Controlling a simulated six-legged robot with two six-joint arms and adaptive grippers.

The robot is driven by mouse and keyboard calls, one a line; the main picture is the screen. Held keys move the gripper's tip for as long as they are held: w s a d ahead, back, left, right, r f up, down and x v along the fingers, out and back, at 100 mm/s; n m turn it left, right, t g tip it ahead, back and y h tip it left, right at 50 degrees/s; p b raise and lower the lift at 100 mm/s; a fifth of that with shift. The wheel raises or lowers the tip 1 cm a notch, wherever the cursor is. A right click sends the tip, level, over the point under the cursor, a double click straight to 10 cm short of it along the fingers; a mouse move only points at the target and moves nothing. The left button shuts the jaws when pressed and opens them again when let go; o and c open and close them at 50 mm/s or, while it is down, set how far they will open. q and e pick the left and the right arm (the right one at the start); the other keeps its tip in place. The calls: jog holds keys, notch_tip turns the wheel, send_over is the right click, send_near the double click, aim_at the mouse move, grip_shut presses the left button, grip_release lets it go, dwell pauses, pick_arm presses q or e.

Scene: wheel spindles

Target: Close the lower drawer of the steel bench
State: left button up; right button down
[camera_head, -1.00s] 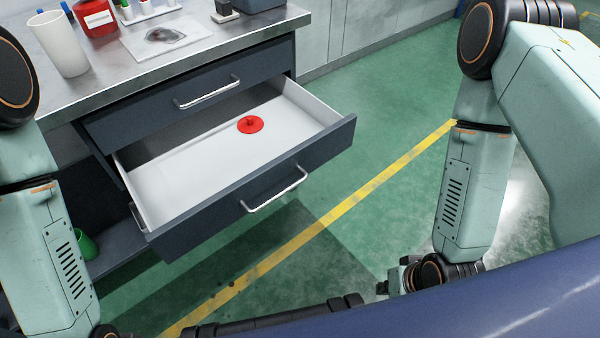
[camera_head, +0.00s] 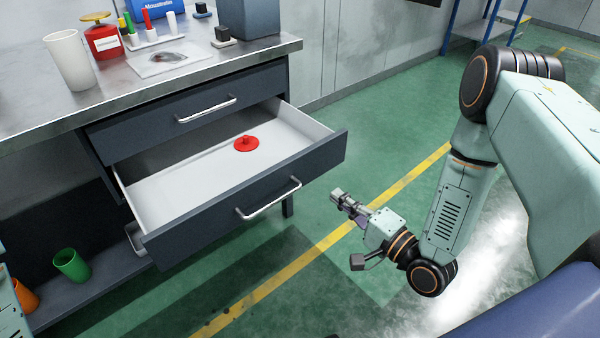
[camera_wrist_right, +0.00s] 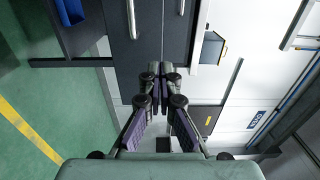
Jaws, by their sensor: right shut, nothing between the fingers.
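The steel bench (camera_head: 150,92) stands at the left of the head view. Its lower drawer (camera_head: 170,190) is pulled well out, with a dark front and a silver bar handle (camera_head: 268,199). A red disc with a knob (camera_head: 246,144) lies inside it. The upper drawer (camera_head: 150,125) is shut. My right gripper (camera_head: 338,196) is shut and empty, to the right of the lower drawer's front and apart from it. In the right wrist view my right gripper (camera_wrist_right: 164,68) points toward dark drawer fronts and handles. My left gripper is not in view.
A white cup (camera_head: 68,60), a red container (camera_head: 102,40) and a small rack stand on the benchtop. A green cup (camera_head: 71,265) and an orange cup (camera_head: 25,295) are on the shelf below. Green floor with a yellow line is clear in front of the drawer.

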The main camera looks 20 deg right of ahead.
aim_at(292, 162)
jog(key=b+x, duration=0.2)
jog(key=x, duration=0.4)
jog(key=b+x, duration=0.2)
jog(key=x, duration=0.3)
jog(key=shift+w+a, duration=0.3)
jog(key=shift+a, duration=0.05)
jog(key=shift+w+f, duration=0.1)
jog(key=shift+w, duration=0.45)
jog(key=shift+a, duration=0.1)
jog(key=shift+w, duration=0.1)
